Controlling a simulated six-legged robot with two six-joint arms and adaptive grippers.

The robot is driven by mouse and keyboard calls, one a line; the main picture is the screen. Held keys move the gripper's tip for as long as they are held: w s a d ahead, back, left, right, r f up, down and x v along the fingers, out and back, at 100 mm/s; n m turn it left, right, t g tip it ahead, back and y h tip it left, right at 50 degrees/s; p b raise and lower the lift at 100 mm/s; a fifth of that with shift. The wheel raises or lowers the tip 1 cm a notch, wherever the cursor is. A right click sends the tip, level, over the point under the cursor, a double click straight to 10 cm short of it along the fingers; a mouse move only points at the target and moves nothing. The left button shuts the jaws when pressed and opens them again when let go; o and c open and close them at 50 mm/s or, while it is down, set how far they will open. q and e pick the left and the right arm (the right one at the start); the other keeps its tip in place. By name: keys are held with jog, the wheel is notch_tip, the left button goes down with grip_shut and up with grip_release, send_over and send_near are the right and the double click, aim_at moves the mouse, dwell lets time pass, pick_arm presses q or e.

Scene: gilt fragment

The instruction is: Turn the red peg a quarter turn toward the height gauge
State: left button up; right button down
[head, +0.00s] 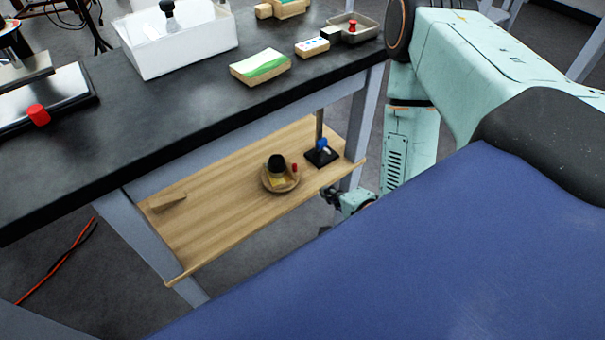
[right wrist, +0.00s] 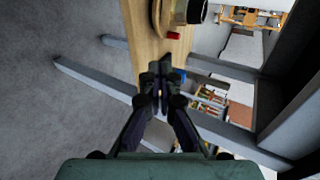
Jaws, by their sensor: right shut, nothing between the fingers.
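The red peg (head: 295,168) stands at the right edge of a round wooden turntable (head: 270,188) on the lower shelf. A black rounded piece and a yellow piece sit on the turntable. The height gauge (head: 321,157), with a black base, a post and a blue slider, stands right of it. My right gripper (head: 328,192) is shut and empty at the shelf's front edge, apart from the peg. In the right wrist view the closed fingertips (right wrist: 160,72) point toward the shelf, with the red peg (right wrist: 173,35) beyond them and the gauge's blue part (right wrist: 180,74) partly hidden behind them. My left gripper is not in view.
The wooden shelf (head: 215,205) hangs under a dark bench top (head: 190,92), with grey legs (head: 357,130) at its ends. A wooden wedge (head: 168,202) lies on the shelf's left. A white bin (head: 180,50) and several small items stand on the bench.

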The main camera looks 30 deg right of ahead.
jog(key=b, duration=0.3)
send_near(296, 170)
notch_tip(296, 170, down, 3)
jog(key=w+b, duration=0.1)
jog(key=w, duration=0.3)
jog(key=shift+w+d+f, duration=0.1)
jog(key=shift+w+f, duration=0.1)
jog(key=shift+w, duration=0.55)
jog(key=shift+r, duration=0.1)
jog(key=shift+w+d+n+y, duration=0.3)
jog(key=shift+w+n+y, duration=0.3)
jog(key=shift+w+d, duration=0.15)
jog(key=shift+w, duration=0.25)
jog(key=shift+s, duration=0.1)
